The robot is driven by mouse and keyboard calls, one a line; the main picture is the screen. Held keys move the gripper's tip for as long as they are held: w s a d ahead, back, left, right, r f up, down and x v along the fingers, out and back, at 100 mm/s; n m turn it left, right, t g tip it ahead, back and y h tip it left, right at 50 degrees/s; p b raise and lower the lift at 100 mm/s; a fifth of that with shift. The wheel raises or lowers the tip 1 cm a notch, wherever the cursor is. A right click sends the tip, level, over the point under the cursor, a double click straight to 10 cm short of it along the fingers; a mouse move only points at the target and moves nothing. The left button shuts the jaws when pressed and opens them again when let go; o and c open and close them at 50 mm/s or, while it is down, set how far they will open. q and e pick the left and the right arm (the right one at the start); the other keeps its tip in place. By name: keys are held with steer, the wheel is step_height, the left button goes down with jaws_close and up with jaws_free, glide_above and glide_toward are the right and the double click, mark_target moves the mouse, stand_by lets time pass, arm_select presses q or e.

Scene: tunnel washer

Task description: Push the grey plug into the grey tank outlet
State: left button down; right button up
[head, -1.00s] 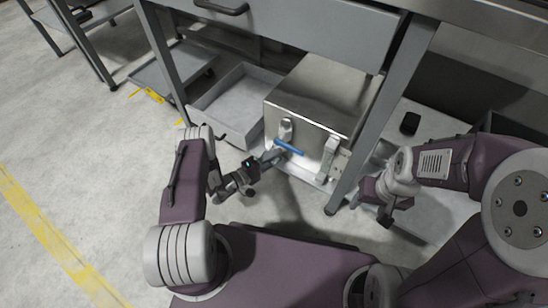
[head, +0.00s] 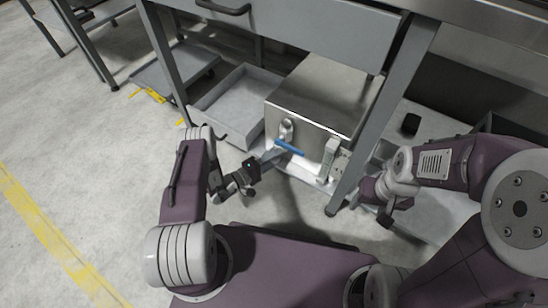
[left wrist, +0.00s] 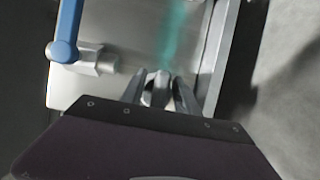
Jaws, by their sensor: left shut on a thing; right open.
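The metal tank (head: 325,95) stands under the bench in the head view, with a valve with a blue handle (head: 289,147) on its front. My left gripper (head: 272,157) is low at the tank's front, close to the blue handle. In the left wrist view my left gripper (left wrist: 158,92) is shut on a small grey rounded piece, seemingly the grey plug (left wrist: 158,86). The blue handle (left wrist: 67,25) is to the left there. I cannot make out the outlet opening or whether the plug touches it. My right gripper (head: 382,217) is open and empty, right of the bench leg.
The bench leg (head: 375,125) stands between the tank's right side and my right arm. An open grey tray (head: 235,100) lies left of the tank. A small black object (head: 410,124) lies to the right. Clear floor (head: 90,150) extends to the left.

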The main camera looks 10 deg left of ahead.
arm_select(q)
steer(key=c, duration=0.8)
jaws_free()
steer(key=shift+w+r, duration=0.2)
steer(key=shift+w, duration=0.35)
steer(key=shift+s+a+r+p, duration=0.1)
steer(key=shift+s+a+p, duration=0.15)
steer(key=shift+p, duration=0.15)
steer(key=p+v, duration=0.1)
steer(key=v, duration=0.2)
steer(key=p+v, duration=0.2)
steer(key=v, duration=0.1)
steer(key=p+v, duration=0.1)
steer(key=v, duration=0.2)
steer(key=shift+s+d+f, duration=0.25)
steer(key=shift+s+f, duration=0.05)
steer(key=shift+s, duration=0.1)
